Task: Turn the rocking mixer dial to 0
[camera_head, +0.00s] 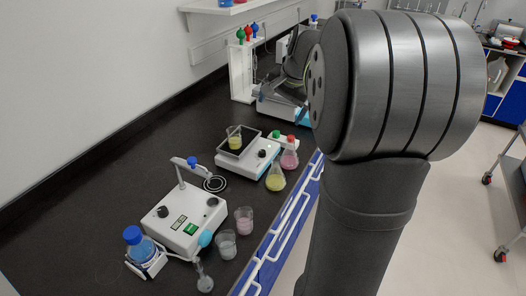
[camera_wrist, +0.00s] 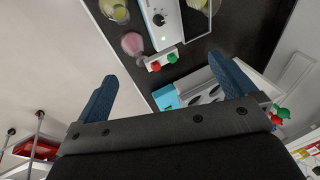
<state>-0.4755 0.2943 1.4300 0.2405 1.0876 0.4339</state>
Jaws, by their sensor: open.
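The rocking mixer (camera_head: 250,160) is a white box with a dark tray on top, in the middle of the bench in the head view. A beaker of yellow liquid (camera_head: 234,138) stands on its tray. Its dark round dial (camera_head: 262,153) is on the front face; the setting is too small to read. In the wrist view the white front (camera_wrist: 163,35) with the dial (camera_wrist: 158,19) shows at the top. My gripper (camera_wrist: 162,68) has two blue fingers spread wide with nothing between them, apart from the dial. In the head view my arm largely hides the gripper.
Yellow (camera_head: 275,178) and pink (camera_head: 289,158) flasks stand in front of the mixer. Red and green caps (camera_wrist: 163,62) show near the fingers. A white stirrer (camera_head: 180,225) with beakers stands nearer; a white rack (camera_head: 242,72) stands behind. A blue-white rail (camera_head: 285,225) lines the bench edge.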

